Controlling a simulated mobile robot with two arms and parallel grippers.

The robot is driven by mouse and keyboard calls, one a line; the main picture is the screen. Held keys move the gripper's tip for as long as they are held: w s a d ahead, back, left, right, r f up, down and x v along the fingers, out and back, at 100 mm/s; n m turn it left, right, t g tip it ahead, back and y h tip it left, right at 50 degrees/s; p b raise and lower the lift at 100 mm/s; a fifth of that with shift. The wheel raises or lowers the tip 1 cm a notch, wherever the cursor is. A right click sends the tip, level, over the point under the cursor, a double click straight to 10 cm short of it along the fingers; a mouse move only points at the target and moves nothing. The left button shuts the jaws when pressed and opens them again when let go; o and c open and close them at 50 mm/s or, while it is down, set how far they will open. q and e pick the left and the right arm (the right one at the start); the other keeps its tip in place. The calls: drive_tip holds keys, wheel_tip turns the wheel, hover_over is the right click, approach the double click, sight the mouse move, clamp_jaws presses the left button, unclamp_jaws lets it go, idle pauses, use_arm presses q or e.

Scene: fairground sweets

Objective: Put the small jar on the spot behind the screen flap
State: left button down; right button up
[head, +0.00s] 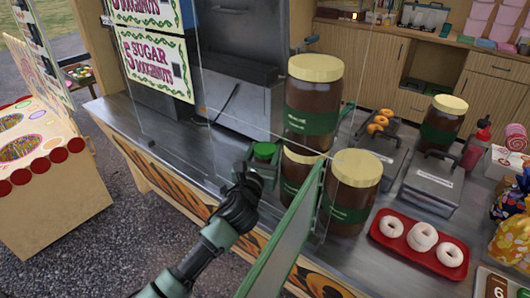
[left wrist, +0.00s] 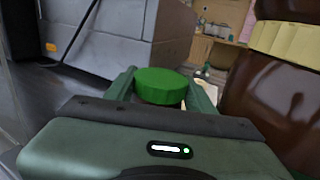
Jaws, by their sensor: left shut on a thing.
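The small jar with a green lid (head: 264,150) is at the counter's middle, left of the large jars. My left gripper (head: 262,166) is shut on it, one finger on each side. In the left wrist view the green lid (left wrist: 161,85) shows between the two fingers (left wrist: 160,90); the jar's body is hidden. The screen flap, a clear panel with a green frame (head: 290,235), stands at the front of the counter, right of my left arm. I cannot make out a marked spot behind it. I cannot tell whether the jar touches the counter. My right gripper is not in view.
Large brown jars with yellow lids (head: 353,190) stand close right of my left gripper, one also large in the left wrist view (left wrist: 270,90). A grey machine (head: 238,75) stands behind. A red tray (head: 388,249) of doughnuts is at right. The counter left of the gripper (head: 170,135) is bare.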

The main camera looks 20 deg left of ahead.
use_arm(q)
drive_tip(key=shift+r, duration=0.15)
drive_tip(key=c, duration=0.8)
unclamp_jaws()
drive_tip(key=shift+f, duration=0.2)
drive_tip(key=shift+r, duration=0.2)
drive_tip(key=s, duration=1.2)
drive_tip(key=shift+s+d, duration=0.1)
drive_tip(key=shift+d, duration=0.15)
drive_tip(key=shift+f, duration=0.1)
